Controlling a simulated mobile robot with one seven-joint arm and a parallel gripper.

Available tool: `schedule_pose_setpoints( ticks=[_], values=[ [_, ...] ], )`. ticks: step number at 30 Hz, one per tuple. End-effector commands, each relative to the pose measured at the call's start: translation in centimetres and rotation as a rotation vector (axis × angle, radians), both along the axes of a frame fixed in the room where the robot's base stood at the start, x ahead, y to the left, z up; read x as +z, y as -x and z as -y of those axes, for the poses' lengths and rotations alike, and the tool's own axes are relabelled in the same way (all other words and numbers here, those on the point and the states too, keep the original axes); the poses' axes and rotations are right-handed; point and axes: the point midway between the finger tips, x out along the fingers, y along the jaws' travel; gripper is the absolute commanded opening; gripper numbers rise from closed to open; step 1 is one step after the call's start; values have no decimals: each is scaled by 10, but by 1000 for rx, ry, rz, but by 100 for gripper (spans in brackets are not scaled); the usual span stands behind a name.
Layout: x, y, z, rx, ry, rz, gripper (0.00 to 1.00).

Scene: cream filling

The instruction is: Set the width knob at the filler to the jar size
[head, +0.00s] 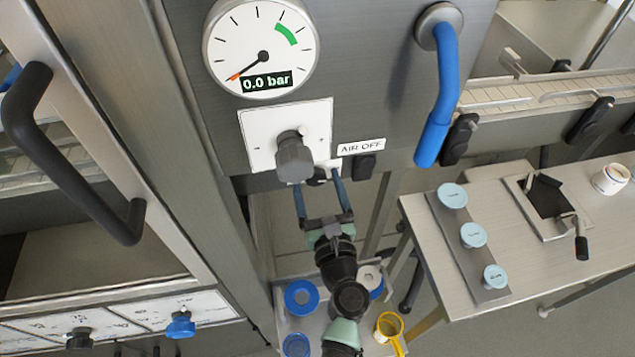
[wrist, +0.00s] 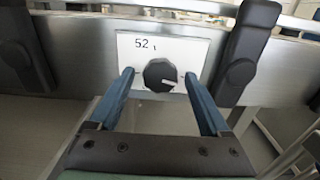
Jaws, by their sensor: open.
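The width knob (wrist: 160,75) is round and black with a white pointer mark towards the right. It sits on a white plate (wrist: 192,52) whose visible number reads 52. My gripper (wrist: 158,78) is open, with one blue finger on each side of the knob in the picture; it appears apart from both fingers. In the head view my gripper (head: 318,184) reaches under the front panel, and the knob there is mostly hidden. A white jar (head: 610,180) stands on the table at the right; no size is readable on it.
Above my gripper are a grey knob (head: 294,160), a gauge at 0.0 bar (head: 262,60) and a blue lever (head: 437,95). The table (head: 410,205) at right holds a strip with light-blue discs (head: 473,235).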

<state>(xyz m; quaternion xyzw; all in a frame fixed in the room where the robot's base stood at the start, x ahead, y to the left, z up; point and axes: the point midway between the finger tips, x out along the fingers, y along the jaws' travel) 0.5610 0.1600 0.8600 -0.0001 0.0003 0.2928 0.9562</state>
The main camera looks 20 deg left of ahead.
Motion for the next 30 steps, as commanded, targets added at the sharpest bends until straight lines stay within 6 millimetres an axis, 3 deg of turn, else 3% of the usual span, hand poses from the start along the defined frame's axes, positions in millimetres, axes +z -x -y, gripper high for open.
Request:
schedule_pose_setpoints(
  ticks=[4,17,30],
  values=[
    [0,0,0,0,0,0,79],
    [0,0,0,0,0,0,2],
    [-1,0,1,0,73,51,0]
  ],
)
